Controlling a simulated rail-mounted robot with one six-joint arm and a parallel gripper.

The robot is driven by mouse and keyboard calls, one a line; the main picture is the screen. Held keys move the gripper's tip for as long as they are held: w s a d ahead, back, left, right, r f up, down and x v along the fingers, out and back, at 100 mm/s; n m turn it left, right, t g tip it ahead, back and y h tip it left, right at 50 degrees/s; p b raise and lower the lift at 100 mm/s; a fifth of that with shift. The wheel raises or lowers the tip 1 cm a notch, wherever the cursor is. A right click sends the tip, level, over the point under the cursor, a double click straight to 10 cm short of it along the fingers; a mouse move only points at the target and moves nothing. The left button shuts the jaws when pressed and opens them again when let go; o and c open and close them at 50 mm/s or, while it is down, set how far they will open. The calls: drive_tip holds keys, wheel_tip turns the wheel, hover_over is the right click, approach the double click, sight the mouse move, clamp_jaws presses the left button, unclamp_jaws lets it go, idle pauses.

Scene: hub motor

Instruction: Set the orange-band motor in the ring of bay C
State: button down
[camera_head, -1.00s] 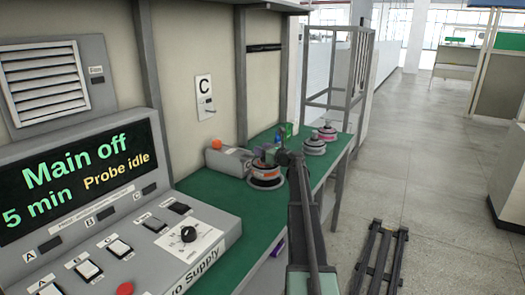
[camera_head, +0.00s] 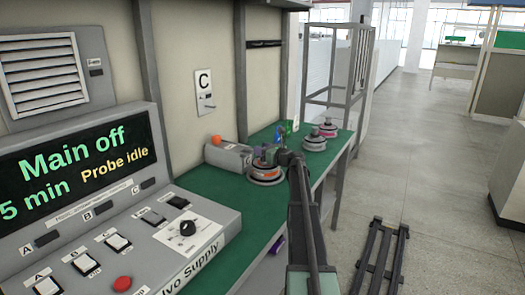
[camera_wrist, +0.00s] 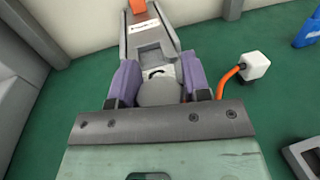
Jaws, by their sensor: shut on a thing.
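The orange-band motor (camera_head: 265,174) is at the green bench below the C sign, beside a grey box with an orange knob. My gripper (camera_head: 269,156) is above it, its purple fingers shut on the motor's top. In the wrist view the round grey top of the motor (camera_wrist: 159,92) shows between the two fingers (camera_wrist: 160,84). The bay C ring is hidden or merges with the motor's base. I cannot tell whether the motor is fully seated. The C sign (camera_head: 204,93) is on the wall behind.
The grey box (camera_head: 228,156) stands close at the left. Other motors (camera_head: 314,143) (camera_head: 328,130) stand farther along the bench. An orange cable with a white plug (camera_wrist: 256,65) lies right of the fingers. The servo supply console (camera_head: 150,235) fills the left foreground.

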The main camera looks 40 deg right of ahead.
drive_tip(key=shift+f+b, duration=0.6)
drive_tip(key=shift+b, duration=0.1)
drive_tip(key=c, duration=0.5)
unclamp_jaws()
drive_tip(key=s+d, duration=0.2)
drive_tip(key=s, duration=0.9)
drive_tip(key=s+a+r+n+g+y+p, duration=0.1)
drive_tip(key=a+r+n+g+p, duration=0.2)
drive_tip(key=a+n+p, duration=0.65)
drive_tip(key=s+a+r+n+g+y+p, duration=0.1)
drive_tip(key=a+r+n+g+p, duration=0.2)
drive_tip(key=a, duration=1.1)
drive_tip(key=s+a+r+n+g+y+p, duration=0.1)
drive_tip(key=a+r+n+g+y+p, duration=0.15)
drive_tip(key=a+n+g+p, duration=0.65)
drive_tip(key=s+a+r+n+g+h+p, duration=0.1)
drive_tip(key=s+a+r+n+h+p, duration=0.3)
drive_tip(key=s+a, duration=0.5)
drive_tip(key=s+a+r+n+g+h+p, duration=0.1)
drive_tip(key=s+a+r+n+h+p, duration=0.2)
drive_tip(key=s+a+r+n+p, duration=0.3)
drive_tip(key=s+a+n+p, duration=0.2)
drive_tip(key=s+a+p, duration=0.2)
drive_tip(key=s, duration=0.2)
drive_tip(key=shift+g+h, duration=0.35)
drive_tip(key=shift+g, duration=0.05)
